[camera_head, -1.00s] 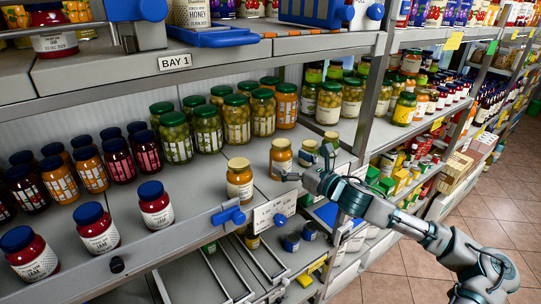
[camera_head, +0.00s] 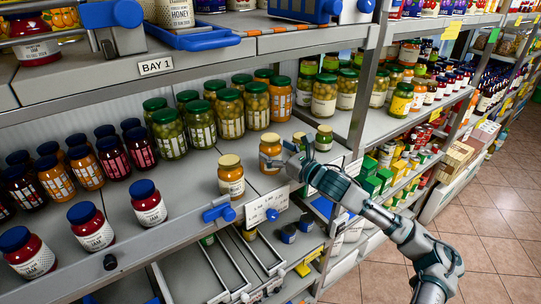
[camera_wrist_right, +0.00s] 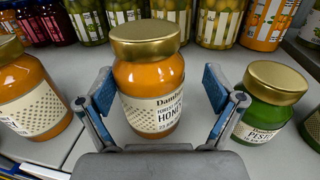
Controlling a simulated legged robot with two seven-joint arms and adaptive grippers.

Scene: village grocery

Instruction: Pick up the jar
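An orange honey jar with a gold lid (camera_head: 269,149) stands upright on the shelf at the front of its row. It fills the middle of the right wrist view (camera_wrist_right: 150,78). My right gripper (camera_head: 286,157) is at this jar, coming from the right. In the right wrist view its two blue-padded fingers (camera_wrist_right: 160,88) are open on either side of the jar. The left finger is very near the jar, and a gap shows at the right finger. Whether the left pad touches cannot be told. My left gripper is not in view.
A second honey jar (camera_head: 231,178) stands to the left. A green pesto jar (camera_wrist_right: 264,98) stands close on the right. Pickle and orange jars stand behind. Dark red jam jars (camera_head: 91,228) are at the left. The shelf front has a price label (camera_head: 262,206).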

